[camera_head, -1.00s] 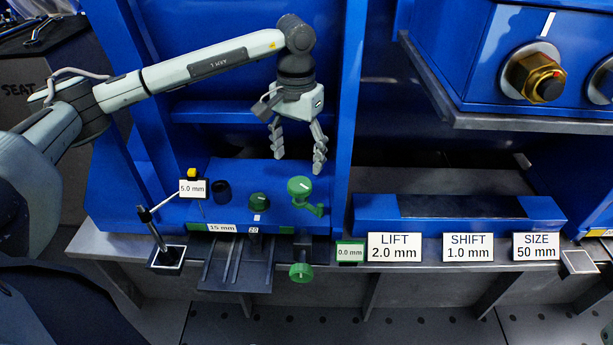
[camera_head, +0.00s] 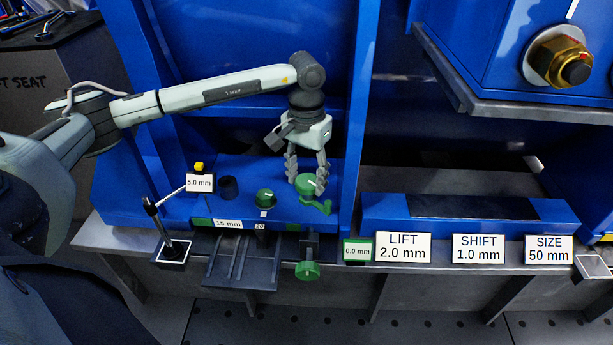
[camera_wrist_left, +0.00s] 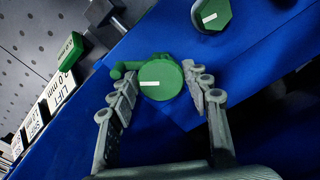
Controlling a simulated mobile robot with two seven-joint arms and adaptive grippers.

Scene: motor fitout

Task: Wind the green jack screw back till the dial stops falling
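The green jack screw, a round knob with a white mark and a side crank (camera_head: 308,184), stands upright at the right end of the blue ledge. My left gripper (camera_head: 307,169) points down over it, its fingers on either side. In the left wrist view, the knob (camera_wrist_left: 160,78) sits between the parted fingertips (camera_wrist_left: 159,75), with a small gap at the right finger; contact at the left finger is unclear. A small readout (camera_head: 199,183) shows 5.0 mm beside a yellow-topped stand. A green-edged readout (camera_head: 357,251) shows 0.0 mm. My right gripper is out of view.
Another green knob (camera_head: 265,198) and a dark cylinder (camera_head: 228,187) stand left of the screw. A lower green knob (camera_head: 307,270) hangs at the ledge front. Signs read LIFT 2.0 mm (camera_head: 403,247), SHIFT 1.0 mm (camera_head: 478,249) and SIZE 50 mm (camera_head: 549,249). A blue upright wall rises right of the gripper.

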